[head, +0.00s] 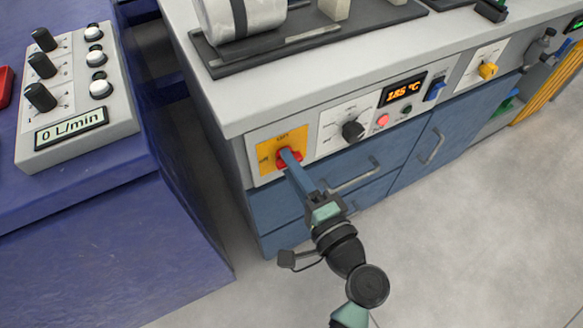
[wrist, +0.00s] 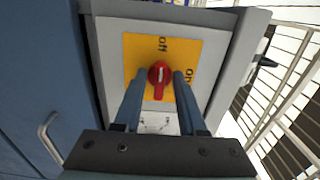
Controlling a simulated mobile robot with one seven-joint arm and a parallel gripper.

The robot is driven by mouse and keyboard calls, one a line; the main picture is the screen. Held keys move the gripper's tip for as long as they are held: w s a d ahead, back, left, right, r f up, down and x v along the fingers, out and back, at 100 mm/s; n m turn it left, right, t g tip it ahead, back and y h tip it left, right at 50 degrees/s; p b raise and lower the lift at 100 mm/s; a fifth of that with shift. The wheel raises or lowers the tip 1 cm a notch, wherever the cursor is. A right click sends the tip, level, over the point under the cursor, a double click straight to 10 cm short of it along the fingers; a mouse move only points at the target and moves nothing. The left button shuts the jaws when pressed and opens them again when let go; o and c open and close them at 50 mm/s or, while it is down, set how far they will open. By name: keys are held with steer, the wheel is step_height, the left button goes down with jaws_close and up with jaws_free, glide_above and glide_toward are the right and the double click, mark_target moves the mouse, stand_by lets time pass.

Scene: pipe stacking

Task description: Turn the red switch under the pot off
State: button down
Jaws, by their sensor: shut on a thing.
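The red switch (head: 288,158) is a round knob on a yellow plate (head: 268,163) at the left end of the bench's front panel. The wrist view shows the red switch (wrist: 160,74) with a white line along its handle, running roughly up and down the picture. The "off" label (wrist: 163,45) lies above the knob there, and the "on" label (wrist: 188,75) lies to its right. My gripper (head: 291,157) reaches up to the switch, and its two blue fingers are shut on the knob, one on each side. The fingers hide part of the knob in the head view.
Right of the switch are a black dial (head: 352,130), a display reading 185 °C (head: 404,91) and a yellow knob (head: 488,71). Blue drawers with handles (head: 352,177) lie below. A purple bench with a flow controller (head: 75,95) stands left. The floor at right is clear.

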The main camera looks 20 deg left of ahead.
stand_by(0.3)
steer(key=c, duration=0.9)
jaws_free()
steer(key=shift+o, duration=0.2)
steer(key=p+v, duration=0.2)
steer(key=v, duration=1.1)
